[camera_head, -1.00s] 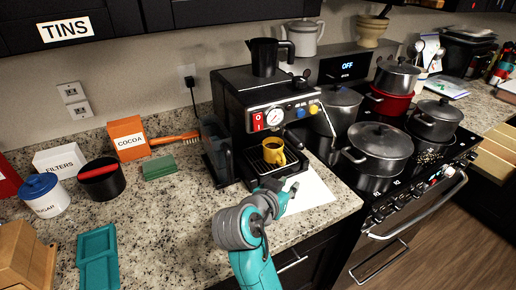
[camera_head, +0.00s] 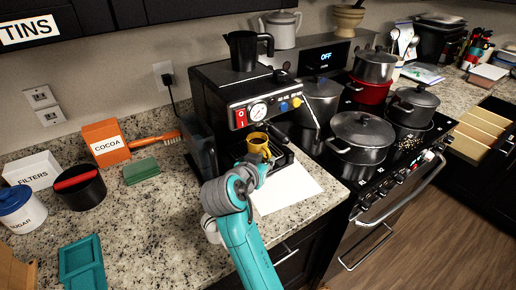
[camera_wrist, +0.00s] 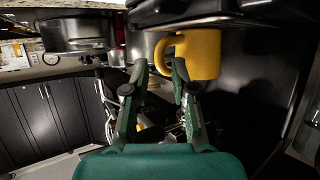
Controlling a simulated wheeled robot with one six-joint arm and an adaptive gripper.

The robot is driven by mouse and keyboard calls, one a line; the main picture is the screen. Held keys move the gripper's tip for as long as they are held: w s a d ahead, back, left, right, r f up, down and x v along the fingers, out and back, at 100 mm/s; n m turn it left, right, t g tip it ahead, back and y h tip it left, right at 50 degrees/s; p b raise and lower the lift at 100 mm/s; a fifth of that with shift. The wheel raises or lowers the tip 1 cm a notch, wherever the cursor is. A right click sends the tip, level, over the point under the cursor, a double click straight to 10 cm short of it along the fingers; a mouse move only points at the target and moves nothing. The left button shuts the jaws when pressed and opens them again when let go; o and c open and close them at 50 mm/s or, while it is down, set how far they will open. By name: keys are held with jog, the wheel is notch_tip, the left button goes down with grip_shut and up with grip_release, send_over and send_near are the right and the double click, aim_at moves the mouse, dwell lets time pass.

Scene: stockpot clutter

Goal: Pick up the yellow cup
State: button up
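The yellow cup (camera_head: 256,143) stands upright on the drip tray of the black coffee machine (camera_head: 214,90), under its front panel. My gripper (camera_head: 262,165) is just in front of the cup, and my wrist hides part of the tray. In the wrist view, the yellow cup (camera_wrist: 203,55) is at the top, with its handle toward the left. My gripper (camera_wrist: 161,69) is open there, with one green finger on either side of the handle. The right fingertip overlaps the cup's edge in the picture. I cannot tell whether it touches.
White paper (camera_head: 287,187) lies on the counter right of my arm. The stove with several pots (camera_head: 360,138) is to the right. A green sponge (camera_head: 141,170), orange cocoa box (camera_head: 105,143) and teal tray (camera_head: 82,264) are on the left. The machine's body stands close around the cup.

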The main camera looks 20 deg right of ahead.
aim_at(269, 157)
jog(key=x, duration=0.3)
jog(key=shift+w+d+f, duration=0.1)
jog(key=shift+d, duration=0.05)
grip_shut()
jog(key=shift+r, duration=0.2)
